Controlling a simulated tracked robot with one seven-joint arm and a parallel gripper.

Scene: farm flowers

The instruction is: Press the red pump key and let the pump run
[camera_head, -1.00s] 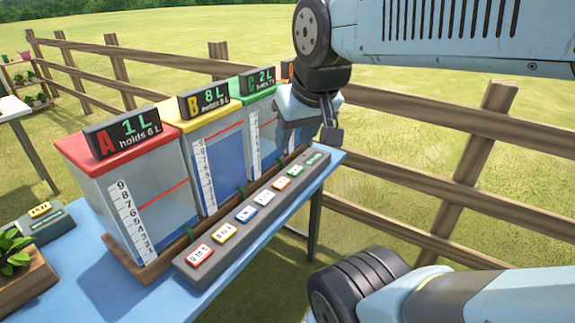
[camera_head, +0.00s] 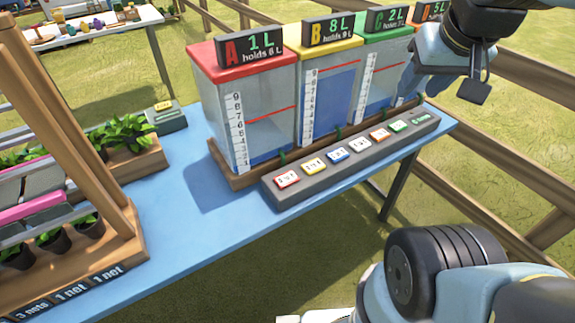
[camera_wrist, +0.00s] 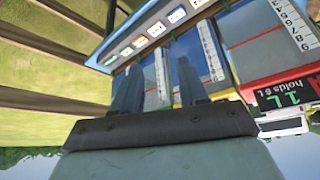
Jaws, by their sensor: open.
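The red key (camera_head: 288,179) is the nearest-left key on a long grey key panel (camera_head: 328,184), in front of the tank with the red lid. Its face has small marks that I cannot read. Tank A (camera_head: 226,115) shows "1 L, holds 6 L", with a little blue water at the bottom and a red line higher up. My gripper (camera_head: 474,90) is at the upper right, above the far end of the panel and well away from the red key. In the wrist view my gripper's two fingers (camera_wrist: 158,85) are apart with nothing held between them.
Tanks B (camera_head: 312,100), C (camera_head: 372,85) and D stand behind the panel; B shows 8 L, C 2 L. Several other coloured keys line the panel. A wooden rack (camera_head: 110,190) and plant box (camera_head: 135,155) stand left. Blue tabletop (camera_head: 190,225) is clear in front. A wooden fence (camera_head: 525,75) runs behind.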

